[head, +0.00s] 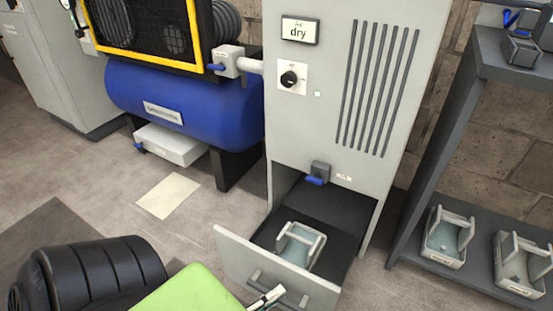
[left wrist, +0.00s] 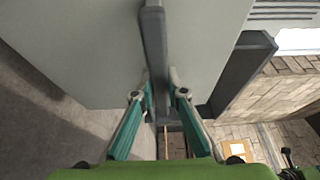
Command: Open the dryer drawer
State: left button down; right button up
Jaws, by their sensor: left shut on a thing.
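The dryer is a tall pale grey cabinet (head: 330,90) with a "dry" display. Its bottom drawer (head: 236,254) stands pulled out, with the dark inside showing. A grey tote with a handle (head: 301,247) and a bluish inside sits in the drawer. The drawer has a dark grey bar handle (head: 285,292) on its front; it also shows in the left wrist view (left wrist: 153,45). My left gripper (head: 268,297) is at this handle, with its fingers (left wrist: 160,95) closed on either side of the bar. My right gripper is not in view.
A blue tank (head: 185,100) on dark legs stands left of the dryer, above a pale box (head: 170,144). A dark shelf rack (head: 475,240) with similar totes (head: 447,238) stands on the right.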

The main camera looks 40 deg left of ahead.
pick_arm(q)
jog(key=c, duration=2)
grip_release()
jog(key=s, duration=0.4)
jog(key=s+a, duration=0.1)
jog(key=s, duration=0.7)
jog(key=shift+a, duration=0.4)
